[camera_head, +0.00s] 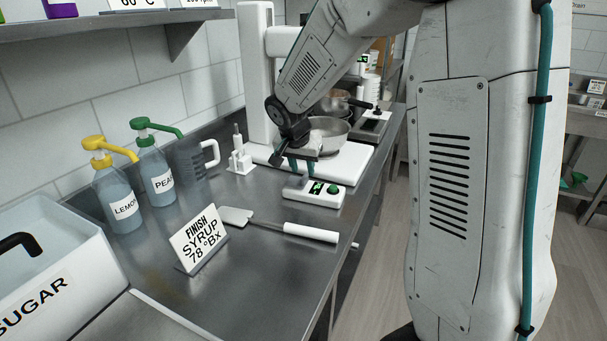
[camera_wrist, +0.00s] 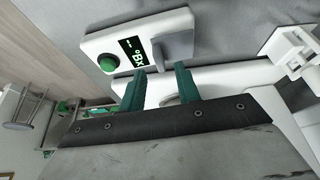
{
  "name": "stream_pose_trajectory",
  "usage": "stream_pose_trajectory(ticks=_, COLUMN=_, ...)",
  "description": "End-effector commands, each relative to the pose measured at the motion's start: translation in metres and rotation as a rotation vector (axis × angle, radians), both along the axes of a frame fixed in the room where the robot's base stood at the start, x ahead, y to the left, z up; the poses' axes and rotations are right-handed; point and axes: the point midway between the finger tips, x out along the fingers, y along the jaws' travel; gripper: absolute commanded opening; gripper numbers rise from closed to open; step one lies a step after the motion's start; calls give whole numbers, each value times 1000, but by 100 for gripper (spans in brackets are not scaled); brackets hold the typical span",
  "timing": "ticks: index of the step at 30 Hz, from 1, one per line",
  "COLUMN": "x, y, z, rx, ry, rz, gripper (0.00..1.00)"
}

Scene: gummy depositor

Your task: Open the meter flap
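The meter (camera_head: 322,199) is a small white box on the steel counter, with a dark display with green characters and a green button. In the wrist view the meter (camera_wrist: 92,47) shows a grey flap (camera_wrist: 173,47) beside its display; it seems to lie down over the meter's top. In the head view the flap is mostly hidden by my gripper (camera_head: 297,165). My gripper is open, its two green fingers apart with nothing between them. In the wrist view my gripper (camera_wrist: 163,71) has its fingertips close to the flap's near edge; I cannot tell whether they touch it.
A white stand with a metal pan (camera_head: 328,133) is just behind the meter. A small white holder (camera_head: 240,160) stands left. Bottles (camera_head: 118,200) and a jug (camera_head: 190,160) are farther left.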

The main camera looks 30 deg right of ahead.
Motion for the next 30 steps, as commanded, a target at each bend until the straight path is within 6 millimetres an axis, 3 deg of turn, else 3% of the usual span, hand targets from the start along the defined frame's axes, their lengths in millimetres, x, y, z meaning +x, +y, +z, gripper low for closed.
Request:
stream_pose_trajectory(ticks=6, x=6, y=-8, z=-26, rx=0, ry=3, rz=-1, gripper=33)
stream_pose_trajectory(ticks=17, x=8, y=-10, z=-30, rx=0, ry=0, rz=1, gripper=33)
stream_pose_trajectory(ticks=20, x=8, y=-10, z=-30, rx=0, ry=0, rz=1, gripper=5)
stream_pose_trajectory(ticks=21, x=8, y=-10, z=-30, rx=0, ry=0, rz=1, gripper=0)
stream_pose_trajectory(ticks=30, x=9, y=-9, z=-29, rx=-10, ry=11, rz=2, gripper=0)
